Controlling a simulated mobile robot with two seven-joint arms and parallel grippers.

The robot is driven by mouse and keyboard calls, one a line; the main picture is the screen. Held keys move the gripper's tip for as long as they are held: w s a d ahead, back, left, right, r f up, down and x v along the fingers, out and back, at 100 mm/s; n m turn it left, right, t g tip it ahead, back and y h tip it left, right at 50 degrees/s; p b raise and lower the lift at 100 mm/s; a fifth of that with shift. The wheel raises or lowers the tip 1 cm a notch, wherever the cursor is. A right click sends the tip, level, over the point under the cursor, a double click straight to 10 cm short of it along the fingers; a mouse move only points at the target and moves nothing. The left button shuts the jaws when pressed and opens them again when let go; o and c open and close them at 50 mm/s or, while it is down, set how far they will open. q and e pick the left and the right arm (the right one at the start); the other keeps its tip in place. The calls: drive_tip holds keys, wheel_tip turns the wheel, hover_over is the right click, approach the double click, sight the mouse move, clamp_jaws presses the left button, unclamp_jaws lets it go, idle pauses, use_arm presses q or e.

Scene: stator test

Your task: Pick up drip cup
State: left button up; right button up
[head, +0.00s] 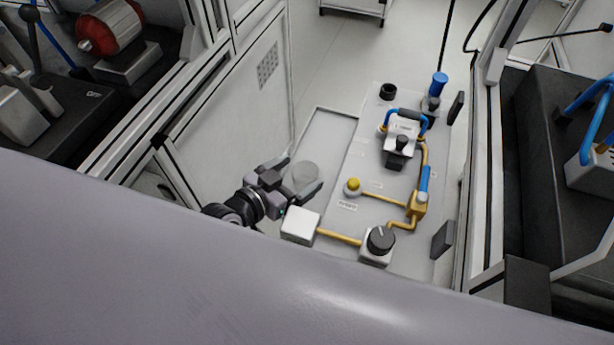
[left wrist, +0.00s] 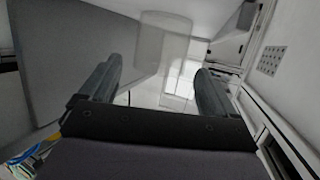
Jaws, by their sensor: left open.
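The drip cup (head: 305,175) is a translucent grey cup standing on the light tray area at the left of the panel in the head view. My left gripper (head: 300,180) is open, with its fingers reaching toward the cup and close around it in that picture. In the left wrist view the cup (left wrist: 163,40) appears upright ahead, between and beyond the two fingertips (left wrist: 160,80). I cannot tell whether a finger touches it. My right gripper is not in view.
The panel (head: 370,150) carries a white box (head: 301,226), a black knob (head: 380,240), a yellow button (head: 353,186) and yellow pipes. A frame with a perforated panel (head: 267,65) stands at the left. A dark bench (head: 560,170) stands at the right. Open floor lies behind.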

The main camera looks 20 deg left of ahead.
sight(313, 167)
use_arm(q)
drive_tip(key=x, duration=0.2)
drive_tip(key=b+x, duration=0.1)
drive_tip(key=shift+w+d+f, duration=0.2)
drive_tip(key=shift+f, duration=0.25)
drive_tip(key=shift+w+d+f, duration=0.1)
drive_tip(key=shift+w+d, duration=0.1)
drive_tip(key=shift+w, duration=0.3)
drive_tip(key=c, duration=1.1)
drive_tip(key=shift+o, duration=0.2)
